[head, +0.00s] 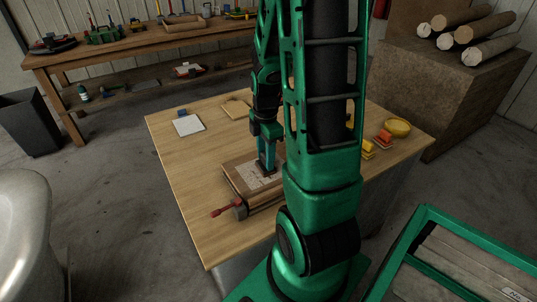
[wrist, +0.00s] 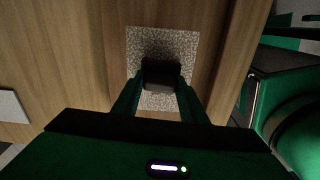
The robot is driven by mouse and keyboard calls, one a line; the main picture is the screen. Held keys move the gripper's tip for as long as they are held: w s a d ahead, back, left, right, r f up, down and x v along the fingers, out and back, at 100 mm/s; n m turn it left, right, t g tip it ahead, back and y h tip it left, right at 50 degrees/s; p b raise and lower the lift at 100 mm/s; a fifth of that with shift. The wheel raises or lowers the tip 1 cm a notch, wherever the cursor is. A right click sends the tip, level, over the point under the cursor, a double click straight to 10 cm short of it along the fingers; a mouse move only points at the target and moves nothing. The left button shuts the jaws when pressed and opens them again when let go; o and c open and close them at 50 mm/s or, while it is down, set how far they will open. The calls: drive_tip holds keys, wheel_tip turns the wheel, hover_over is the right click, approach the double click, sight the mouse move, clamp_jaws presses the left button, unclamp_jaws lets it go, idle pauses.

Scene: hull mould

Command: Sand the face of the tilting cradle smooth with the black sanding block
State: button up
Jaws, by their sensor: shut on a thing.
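The tilting cradle (head: 232,183) sits on the wooden table, partly hidden behind my arm. It has a wooden frame around a pale speckled face and a red-handled clamp or lever at its front left corner. The face (wrist: 146,42) shows as a speckled patch in the wrist view. My gripper (head: 265,168) is over the face, pointing down. In the wrist view my gripper (wrist: 158,92) is shut on the black sanding block (wrist: 161,74). The block is over the middle of the face, at or very near it; I cannot tell whether it touches.
On the table (head: 180,160) a white sheet (head: 188,125) lies far left. Orange and yellow blocks (head: 384,137) and a yellow bowl (head: 397,128) stand at the right. A workbench (head: 140,52) with tools is behind. A green-framed cart (head: 450,262) stands front right.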

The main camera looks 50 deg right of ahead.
drive_tip(key=shift+w+a+f, duration=0.1)
drive_tip(key=shift+w+a, duration=0.3)
drive_tip(key=shift+a, duration=1)
drive_tip(key=shift+w+a+r, duration=0.1)
drive_tip(key=shift+w+a, duration=0.25)
drive_tip(key=shift+a, duration=1.1)
drive_tip(key=shift+w+a+f, duration=0.1)
drive_tip(key=shift+w+a, duration=0.3)
drive_tip(key=shift+a, duration=1)
drive_tip(key=shift+w+d, duration=0.25)
drive_tip(key=shift+w, duration=0.4)
drive_tip(key=shift+w+d, duration=0.2)
drive_tip(key=shift+w, duration=0.5)
drive_tip(key=shift+w+d, duration=0.25)
drive_tip(key=shift+w, duration=0.4)
drive_tip(key=shift+d, duration=0.1)
drive_tip(key=shift+s+d, duration=0.8)
drive_tip(key=shift+d, duration=1.75)
drive_tip(key=shift+s+d, duration=0.75)
drive_tip(key=shift+d, duration=1.85)
drive_tip(key=shift+s+d, duration=0.8)
drive_tip(key=shift+d, duration=1.75)
wheel_tip(320, 180, up, 7)
